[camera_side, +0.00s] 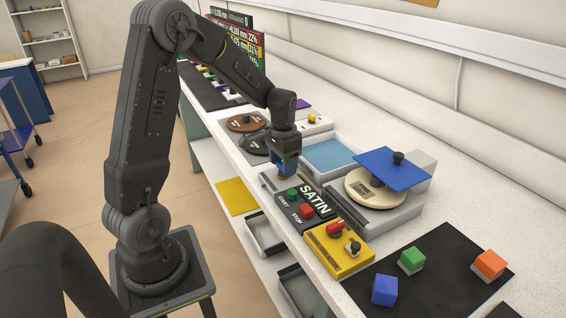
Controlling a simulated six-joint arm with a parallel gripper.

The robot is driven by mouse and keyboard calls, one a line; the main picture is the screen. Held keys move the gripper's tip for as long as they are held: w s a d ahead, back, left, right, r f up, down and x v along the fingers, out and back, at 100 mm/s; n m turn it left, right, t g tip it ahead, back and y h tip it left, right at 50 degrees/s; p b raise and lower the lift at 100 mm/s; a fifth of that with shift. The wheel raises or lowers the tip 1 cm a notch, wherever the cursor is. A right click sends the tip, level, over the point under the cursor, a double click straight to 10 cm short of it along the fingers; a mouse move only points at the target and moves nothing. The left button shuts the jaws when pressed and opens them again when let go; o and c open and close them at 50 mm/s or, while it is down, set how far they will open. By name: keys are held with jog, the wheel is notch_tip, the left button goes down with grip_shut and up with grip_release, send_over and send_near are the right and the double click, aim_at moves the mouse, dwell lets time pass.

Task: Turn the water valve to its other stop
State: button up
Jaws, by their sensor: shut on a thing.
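My gripper (285,165) points down at the near edge of the bench, left of the control panel. It is shut on a small blue part, which I take to be the handle of the water valve (283,178). A little brownish metal shows just below the fingers. The fingers hide most of the valve, so I cannot tell which stop its handle is at.
A control panel (318,223) with green and red buttons is close to the right of my gripper. Behind are a blue-floored tray (332,152) and a wheel unit under a blue plate (391,168). A yellow box (329,262) with a red lever stands nearer.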

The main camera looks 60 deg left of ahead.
jog(key=shift+m, duration=0.5)
jog(key=o, duration=0.9)
notch_tip(320, 180, up, 14)
jog(key=shift+f, duration=0.1)
jog(key=shift+d, duration=0.1)
jog(key=s+d+t, duration=0.2)
jog(key=s+d, duration=0.3)
jog(key=d, duration=0.1)
jog(key=s+d+r+t, duration=0.1)
jog(key=s+d, duration=0.4)
jog(key=d, duration=0.1)
jog(key=s+d+t, duration=0.2)
jog(key=s+d, duration=0.3)
jog(key=d, duration=0.1)
jog(key=shift+s+d+r+t, duration=0.3)
jog(key=shift+s+d, duration=0.05)
jog(key=shift+s, duration=0.05)
